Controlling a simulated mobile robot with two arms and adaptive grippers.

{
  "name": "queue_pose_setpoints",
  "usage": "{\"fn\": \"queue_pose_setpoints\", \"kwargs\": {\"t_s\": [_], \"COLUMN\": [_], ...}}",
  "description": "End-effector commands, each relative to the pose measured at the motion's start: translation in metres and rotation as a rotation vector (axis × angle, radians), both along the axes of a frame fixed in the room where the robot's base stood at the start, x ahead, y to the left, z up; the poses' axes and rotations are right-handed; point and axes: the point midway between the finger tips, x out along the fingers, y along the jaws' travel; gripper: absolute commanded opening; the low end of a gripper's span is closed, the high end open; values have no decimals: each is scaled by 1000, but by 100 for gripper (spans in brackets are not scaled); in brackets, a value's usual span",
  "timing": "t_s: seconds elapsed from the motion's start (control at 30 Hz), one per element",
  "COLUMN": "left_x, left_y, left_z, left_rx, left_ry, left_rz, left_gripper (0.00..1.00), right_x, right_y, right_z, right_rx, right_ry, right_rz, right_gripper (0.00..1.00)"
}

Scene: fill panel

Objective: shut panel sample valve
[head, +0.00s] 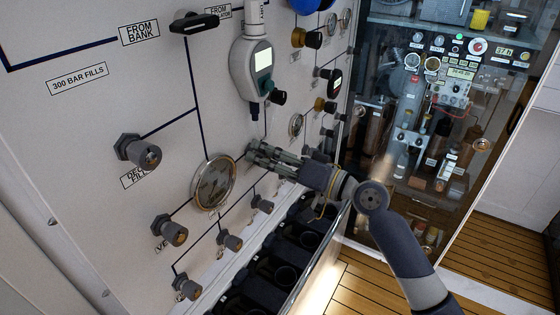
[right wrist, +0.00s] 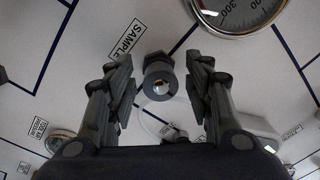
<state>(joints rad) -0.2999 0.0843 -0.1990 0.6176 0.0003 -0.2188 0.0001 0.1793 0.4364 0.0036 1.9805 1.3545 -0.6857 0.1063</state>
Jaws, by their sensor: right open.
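The panel sample valve (right wrist: 158,84), a grey round knob on a hex base, shows in the right wrist view beside a SAMPLE label (right wrist: 127,39). My right gripper (right wrist: 158,88) is open, with one finger on each side of the valve. The fingers look apart from the knob, though depth is hard to judge. In the head view, my right gripper (head: 268,156) reaches the white panel (head: 95,135) from the right, just right of a round gauge (head: 213,184). There the gripper hides the valve. My left gripper is not in view.
Other grey valves (head: 170,231) stick out of the panel at lower left. A digital meter (head: 252,70) hangs above my gripper. A dark rack (head: 265,272) runs below the panel. A glass-fronted cabinet (head: 455,120) stands at right, with wooden floor (head: 370,285) in front.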

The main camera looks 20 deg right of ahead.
Motion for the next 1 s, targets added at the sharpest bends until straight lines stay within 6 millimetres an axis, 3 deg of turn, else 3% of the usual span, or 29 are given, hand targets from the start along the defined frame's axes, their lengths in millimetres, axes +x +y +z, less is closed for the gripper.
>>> {"fn": "queue_pose_setpoints", "kwargs": {"t_s": [0.6, 1.0], "left_x": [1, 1], "left_y": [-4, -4], "left_z": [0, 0], "left_rx": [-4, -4], "left_ry": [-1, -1], "left_rz": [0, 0], "left_gripper": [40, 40], "right_x": [-79, -90], "right_y": [-65, -74], "right_z": [-5, -5], "right_rx": [1, 0], "right_ry": [2, 0], "right_rz": [-1, 1], "right_gripper": [47, 47]}}
